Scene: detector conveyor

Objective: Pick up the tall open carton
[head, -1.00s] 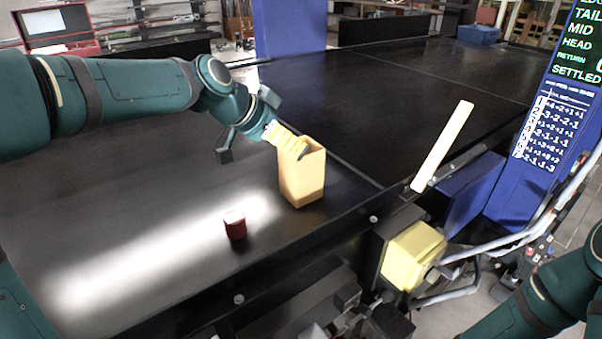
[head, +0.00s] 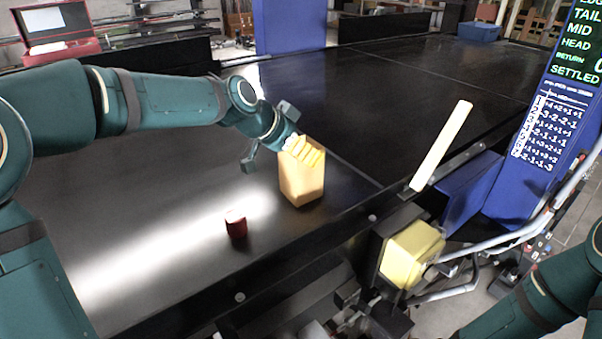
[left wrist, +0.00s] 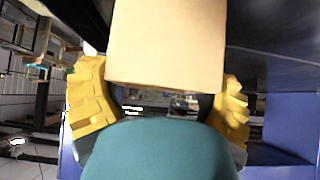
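The tall open carton (head: 301,188), light tan, stands upright on the black conveyor surface in the head view. In the left wrist view its wall (left wrist: 168,45) fills the top middle. My left gripper (head: 304,150), with yellow ribbed fingers, is at the carton's upper part and hides part of its open top. In the left wrist view the fingers of this gripper (left wrist: 165,88) are spread wide, one towards each side of the carton. I cannot tell whether they touch it. My right gripper is out of view; only part of that arm shows.
A small dark red cylinder (head: 236,224) stands on the conveyor (head: 130,225) left of the carton. A cream bar (head: 442,146) and a yellow block-shaped part (head: 411,254) are at the near right edge. A blue display post (head: 545,130) stands at right.

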